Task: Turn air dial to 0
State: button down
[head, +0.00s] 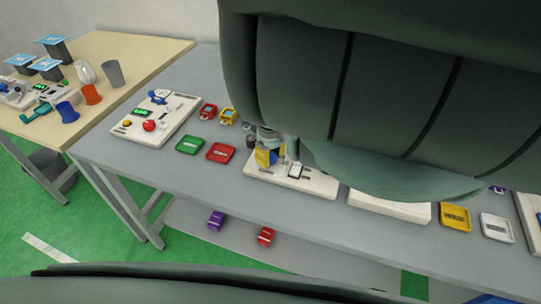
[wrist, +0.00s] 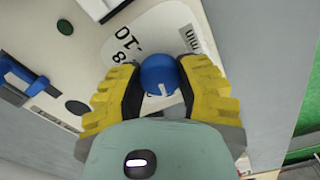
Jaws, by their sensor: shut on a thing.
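The air dial is a round blue knob (wrist: 160,72) in the wrist view, with a short white mark on its lower side. It sits on a pale panel (wrist: 190,14) with a printed scale; an upside-down or turned "10" and "8" show at its upper left. My gripper (wrist: 160,88) has its yellow and black fingers on both sides of the knob, shut on it. The rest of the scale, including any 0, is hidden or out of view. In the head view my gripper (head: 268,157) is at the left end of the white board (head: 318,184), and my arm covers much of the table behind.
Left of the board are a red tray (head: 221,153), a green tray (head: 190,145) and another white board (head: 168,134). A yellow tray (head: 455,217) is at the right.

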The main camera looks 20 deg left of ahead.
aim_at(271, 155)
jog(key=c, duration=0.5)
grip_release()
notch_tip(271, 155, up, 6)
jog(key=shift+w+f, duration=0.15)
jog(key=shift+r, duration=0.9)
